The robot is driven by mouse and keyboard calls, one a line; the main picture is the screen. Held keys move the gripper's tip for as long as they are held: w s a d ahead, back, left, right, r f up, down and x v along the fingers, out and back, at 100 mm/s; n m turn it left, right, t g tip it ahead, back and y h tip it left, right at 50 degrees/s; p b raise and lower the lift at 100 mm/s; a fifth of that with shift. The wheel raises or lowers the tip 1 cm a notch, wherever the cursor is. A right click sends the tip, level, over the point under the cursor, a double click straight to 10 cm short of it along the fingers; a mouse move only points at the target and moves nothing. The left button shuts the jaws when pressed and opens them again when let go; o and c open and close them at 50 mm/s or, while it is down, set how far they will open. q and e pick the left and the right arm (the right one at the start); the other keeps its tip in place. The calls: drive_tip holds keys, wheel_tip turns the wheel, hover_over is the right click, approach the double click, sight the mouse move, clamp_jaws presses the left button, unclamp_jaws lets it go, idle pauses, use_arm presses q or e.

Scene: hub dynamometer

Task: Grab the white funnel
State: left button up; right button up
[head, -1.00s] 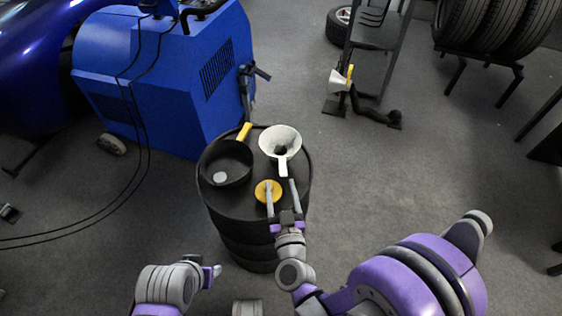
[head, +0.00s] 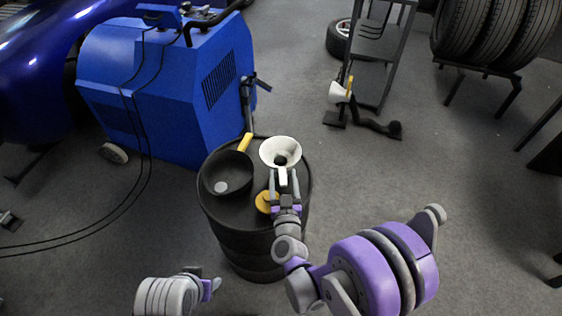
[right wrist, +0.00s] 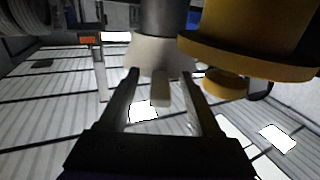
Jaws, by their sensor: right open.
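The white funnel (head: 270,151) stands on top of the black barrel (head: 225,215), wide mouth up, with its handle toward me. My right gripper (head: 283,174) is open at the funnel's near side, its two fingers on either side of the handle. In the right wrist view, the funnel (right wrist: 148,55) lies just beyond the fingertips, and its pale handle tab (right wrist: 160,92) sits between the open fingers (right wrist: 160,80) with gaps on both sides. My left gripper (head: 212,286) is low at the left, away from the barrel; its jaws are unclear.
A yellow round piece (head: 263,201) lies close beside my right gripper, partly covered. A blue machine (head: 165,85) stands behind left.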

drive_tip(key=shift+w, duration=0.45)
drive_tip(key=shift+c, duration=0.2)
clamp_jaws()
drive_tip(key=shift+r, duration=0.1)
